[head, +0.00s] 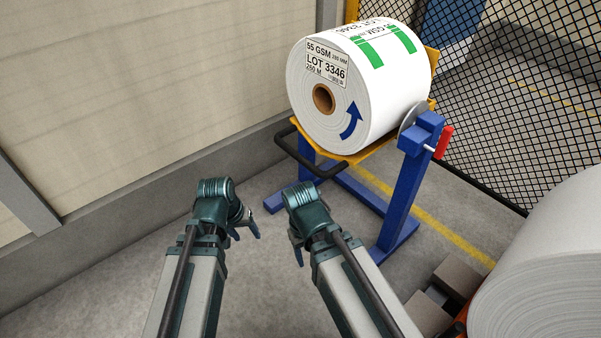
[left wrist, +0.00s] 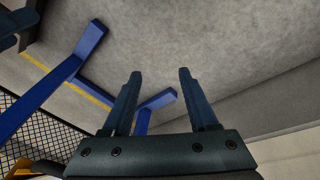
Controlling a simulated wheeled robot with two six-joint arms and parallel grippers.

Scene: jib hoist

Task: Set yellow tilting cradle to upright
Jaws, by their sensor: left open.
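The yellow cradle (head: 352,157) shows as edges below and behind a large white roll (head: 380,90) in the head view. The roll lies on its side in it, core end facing front left. A black bar handle (head: 300,160) juts from the cradle's near left side. A blue stand (head: 405,195) carries the cradle, with a red-handled lever (head: 444,142) on its right post. My left gripper (head: 244,228) is in front of the stand, low and left of the bar, apart from it. In the left wrist view it is open and empty (left wrist: 157,73). My right gripper (head: 297,255) is beside it; its jaws are unclear.
A beige wall (head: 130,90) with a grey base runs along the left. A black mesh fence (head: 540,90) stands behind at right. Another white roll (head: 550,270) is at the lower right near brown blocks (head: 445,282). Grey floor lies clear around my grippers.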

